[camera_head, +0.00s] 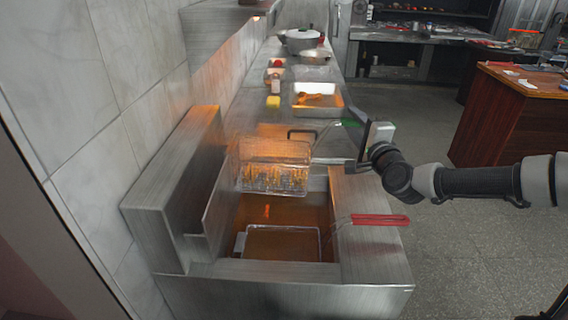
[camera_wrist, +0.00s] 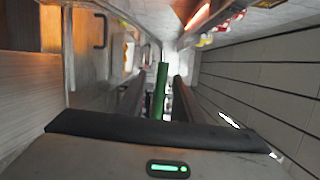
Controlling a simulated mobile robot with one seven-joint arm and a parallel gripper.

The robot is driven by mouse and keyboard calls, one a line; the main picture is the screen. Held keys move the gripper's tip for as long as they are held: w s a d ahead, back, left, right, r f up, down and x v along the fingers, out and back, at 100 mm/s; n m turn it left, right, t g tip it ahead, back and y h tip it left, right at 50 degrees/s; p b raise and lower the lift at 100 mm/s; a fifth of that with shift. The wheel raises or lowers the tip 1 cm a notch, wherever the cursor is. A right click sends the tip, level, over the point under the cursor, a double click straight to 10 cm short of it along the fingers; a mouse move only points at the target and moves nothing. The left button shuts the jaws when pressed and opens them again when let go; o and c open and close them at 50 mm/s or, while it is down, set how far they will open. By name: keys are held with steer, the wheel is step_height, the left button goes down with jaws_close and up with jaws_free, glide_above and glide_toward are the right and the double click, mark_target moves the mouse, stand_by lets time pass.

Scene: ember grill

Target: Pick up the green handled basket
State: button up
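My gripper (camera_head: 333,135) is open beside the fryer's right rear corner, its fingers pointing left and away. A green handle (camera_wrist: 160,92) shows between the two fingers in the wrist view, with a gap on each side. A bit of the green handle (camera_head: 350,123) also shows next to the gripper in the head view. A wire basket (camera_head: 273,150) with golden food in it sits at the back of the fryer, left of the gripper. The join between this basket and the green handle is hidden.
A second wire basket (camera_head: 282,229) sits in the fryer's front, with a red handle (camera_head: 380,220) over the right rim. A metal tray (camera_head: 318,111) with food lies on the counter behind. A tiled wall is left; open floor is right.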

steer(key=shift+w+a, duration=0.2)
steer(key=shift+w, duration=0.3)
steer(key=shift+r, duration=0.1)
jaws_close()
steer(key=shift+r, duration=0.1)
steer(key=shift+s+d+r, duration=0.15)
steer(key=shift+s+r, duration=0.05)
steer(key=s+d+r+p, duration=0.3)
steer(key=s+r, duration=0.4)
steer(key=s, duration=0.6)
steer(key=shift+d+r, duration=0.2)
